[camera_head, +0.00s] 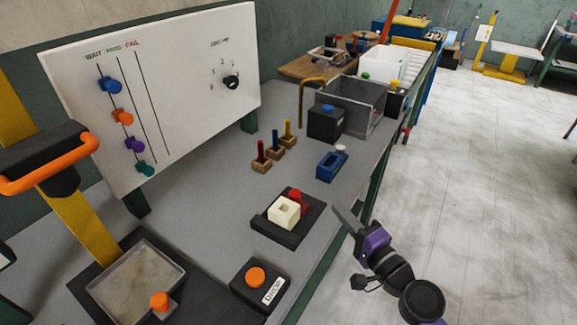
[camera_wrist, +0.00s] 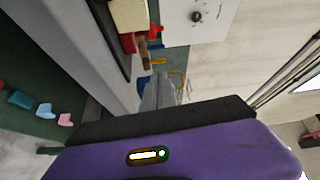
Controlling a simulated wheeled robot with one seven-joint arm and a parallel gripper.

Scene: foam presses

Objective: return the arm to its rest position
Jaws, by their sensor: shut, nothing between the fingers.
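My gripper (camera_head: 346,219) is at the right in the head view, beside the front edge of the grey bench and over the floor side. Its fingers are shut with nothing between them, and they point up and left toward the bench. In the wrist view the shut fingers (camera_wrist: 158,92) show beyond the purple gripper body. My arm comes in from the lower right of the head view. A cream foam block (camera_head: 284,211) with a square hole sits on a black tray (camera_head: 272,231) with a red part (camera_head: 298,198) beside it, left of my gripper and apart from it.
The grey bench (camera_head: 222,217) holds a black box with an orange button (camera_head: 255,277), a blue fixture (camera_head: 331,164), several pegged wooden blocks (camera_head: 267,160), and a press with an orange handle (camera_head: 48,164). A white board (camera_head: 175,85) stands behind. The floor (camera_head: 480,180) at right is clear.

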